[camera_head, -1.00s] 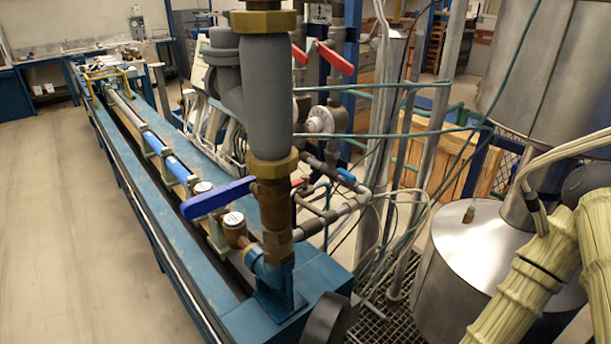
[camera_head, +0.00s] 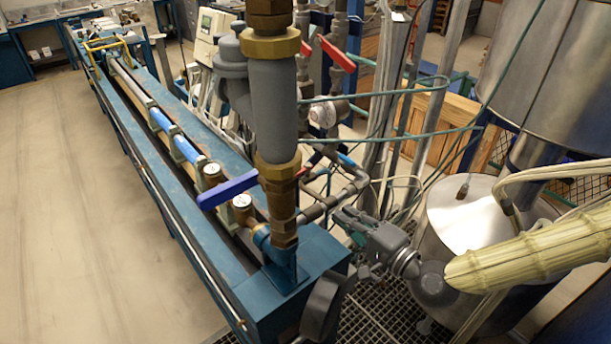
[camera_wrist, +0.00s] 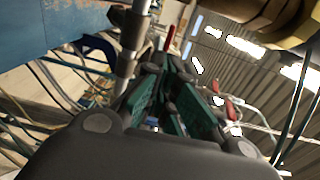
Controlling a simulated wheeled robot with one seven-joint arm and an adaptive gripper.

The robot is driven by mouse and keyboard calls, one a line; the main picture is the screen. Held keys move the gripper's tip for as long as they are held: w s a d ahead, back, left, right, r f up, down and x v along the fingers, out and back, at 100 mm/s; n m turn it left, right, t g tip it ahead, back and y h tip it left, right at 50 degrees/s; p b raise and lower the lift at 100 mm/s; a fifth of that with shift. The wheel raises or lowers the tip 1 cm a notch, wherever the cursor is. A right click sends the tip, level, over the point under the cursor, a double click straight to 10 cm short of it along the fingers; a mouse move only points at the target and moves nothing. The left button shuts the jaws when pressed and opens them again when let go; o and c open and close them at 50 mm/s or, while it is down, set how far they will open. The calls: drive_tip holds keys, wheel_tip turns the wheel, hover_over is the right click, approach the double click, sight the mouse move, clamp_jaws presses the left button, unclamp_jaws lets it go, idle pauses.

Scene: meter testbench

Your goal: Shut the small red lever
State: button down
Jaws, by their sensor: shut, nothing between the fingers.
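The small red lever (camera_head: 304,172) shows only in part in the head view, on the thin pipework behind the thick vertical pipe. The pipe hides much of it. My gripper (camera_head: 342,216) is below and to the right of it, beside the horizontal grey pipe, and apart from the lever. In the wrist view my gripper (camera_wrist: 166,68) has its green-padded fingers together with nothing held. A red lever (camera_wrist: 170,38) stands just beyond the fingertips there; I cannot tell for sure whether it is the small one.
A larger red lever (camera_head: 337,54) sits higher up. A blue handle (camera_head: 227,189) projects left from the thick pipe (camera_head: 272,110). A small blue lever (camera_head: 346,159) is close to the red one. Thin hoses and a steel tank (camera_head: 470,215) crowd the right. The left floor is clear.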

sight(299, 175)
drive_tip(key=b, duration=0.3)
drive_tip(key=shift+w+a+r, duration=0.25)
drive_tip(key=shift+w+r, duration=0.15)
drive_tip(key=b, duration=0.4)
drive_tip(key=shift+w+a, duration=0.25)
drive_tip(key=shift+w, duration=0.15)
drive_tip(key=a+b, duration=0.1)
drive_tip(key=b, duration=0.5)
drive_tip(key=shift+w+b, duration=0.1)
drive_tip(key=shift+b, duration=0.3)
drive_tip(key=shift+r+p+x, duration=0.15)
drive_tip(key=shift+p+x, duration=0.55)
drive_tip(key=shift+x, duration=1.2)
drive_tip(key=shift+r+p+x, duration=0.15)
drive_tip(key=shift+p+x, duration=0.55)
drive_tip(key=shift+x, duration=1.25)
drive_tip(key=shift+r+p+x, duration=0.15)
drive_tip(key=shift+p+x, duration=0.55)
drive_tip(key=shift+x, duration=1.2)
